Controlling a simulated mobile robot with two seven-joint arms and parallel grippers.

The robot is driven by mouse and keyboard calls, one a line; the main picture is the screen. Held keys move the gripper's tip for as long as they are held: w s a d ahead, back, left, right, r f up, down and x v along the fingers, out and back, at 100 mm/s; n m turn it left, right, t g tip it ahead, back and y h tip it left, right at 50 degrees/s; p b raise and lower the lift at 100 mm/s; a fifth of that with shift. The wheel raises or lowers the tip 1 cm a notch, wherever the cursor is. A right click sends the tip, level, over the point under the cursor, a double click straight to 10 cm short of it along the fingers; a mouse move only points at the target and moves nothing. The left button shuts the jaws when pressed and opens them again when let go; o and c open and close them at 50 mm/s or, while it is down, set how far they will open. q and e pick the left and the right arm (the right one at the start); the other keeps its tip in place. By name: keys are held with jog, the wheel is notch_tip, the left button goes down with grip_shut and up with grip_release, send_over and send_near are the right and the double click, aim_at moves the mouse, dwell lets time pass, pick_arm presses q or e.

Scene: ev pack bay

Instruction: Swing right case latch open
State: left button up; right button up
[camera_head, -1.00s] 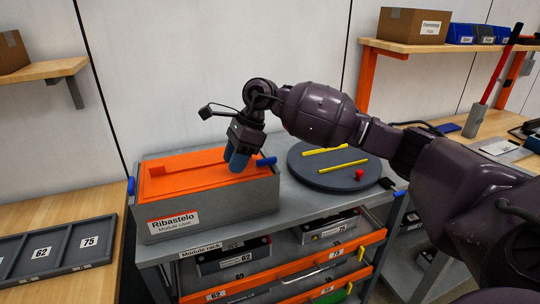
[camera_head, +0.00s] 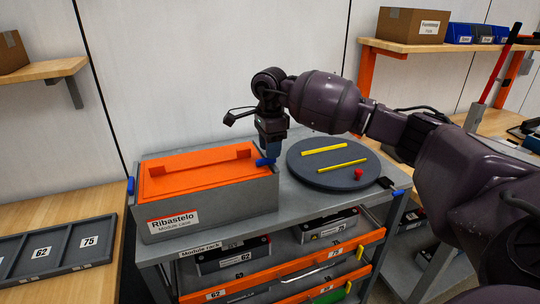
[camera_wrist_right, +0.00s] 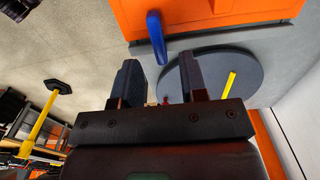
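The grey module case (camera_head: 215,213) with an orange lid (camera_head: 195,178) sits on the left of the cart top. Its right latch (camera_head: 265,161), a blue lever, sticks out at the case's right end; it also shows in the wrist view (camera_wrist_right: 157,38). The left blue latch (camera_head: 131,186) is at the opposite end. My right gripper (camera_head: 272,150) points down beside the right latch. In the wrist view its fingers (camera_wrist_right: 160,78) are apart, with nothing held; the latch lies just beyond the tips, roughly in line with the gap. I cannot tell whether it touches the latch. My left gripper is not in view.
A round grey turntable (camera_head: 320,178) with two yellow strips and a red knob (camera_head: 358,174) stands right of the case, near my arm. Drawers with modules are below the cart top (camera_head: 290,203). A wooden bench with a grey tray (camera_head: 62,268) is at left.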

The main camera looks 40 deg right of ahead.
aim_at(266, 161)
jog(key=shift+f, duration=1.45)
grip_shut()
